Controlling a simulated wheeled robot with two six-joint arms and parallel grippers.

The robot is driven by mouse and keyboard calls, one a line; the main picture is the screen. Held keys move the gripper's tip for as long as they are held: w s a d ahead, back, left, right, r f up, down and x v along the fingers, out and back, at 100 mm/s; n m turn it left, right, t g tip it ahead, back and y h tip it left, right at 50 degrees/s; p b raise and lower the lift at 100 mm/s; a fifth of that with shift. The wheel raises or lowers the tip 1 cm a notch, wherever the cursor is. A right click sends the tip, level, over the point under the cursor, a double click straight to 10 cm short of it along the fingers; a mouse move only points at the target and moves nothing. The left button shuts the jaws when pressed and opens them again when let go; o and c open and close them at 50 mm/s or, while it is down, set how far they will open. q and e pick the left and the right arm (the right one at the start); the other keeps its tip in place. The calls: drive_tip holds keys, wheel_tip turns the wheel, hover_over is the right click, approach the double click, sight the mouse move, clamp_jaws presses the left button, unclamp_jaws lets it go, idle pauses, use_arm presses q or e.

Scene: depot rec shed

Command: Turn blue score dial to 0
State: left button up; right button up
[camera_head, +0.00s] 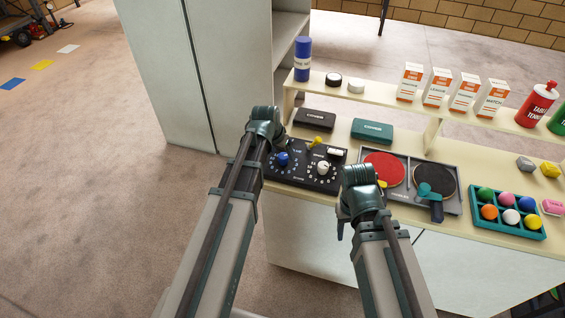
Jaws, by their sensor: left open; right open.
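The dark score board (304,181) lies on the counter near its left end. Its blue score dial (282,159) is on the left half, ringed by small white marks. A white dial (323,168) is on the right half. The blue dial's pointer and number are too small to read. My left gripper (267,130) is at the board's upper left, just above and left of the blue dial; its fingers are mostly hidden by its wrist. My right gripper (356,190) is right of the board, near the counter's front edge, apart from both dials. Both are open and hold nothing visible.
A yellow piece (315,141) stands at the board's back edge. Black (315,119) and teal (372,130) cases lie behind. A paddle tray (452,208) and a teal ball tray (506,230) are to the right. A raised shelf (385,101) carries bottles and boxes.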

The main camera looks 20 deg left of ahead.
use_arm(q)
drive_tip(key=shift+b+x, duration=0.55)
drive_tip(key=shift+x, duration=0.6)
drive_tip(key=shift+r, duration=0.1)
drive_tip(key=shift+c, duration=0.4)
clamp_jaws()
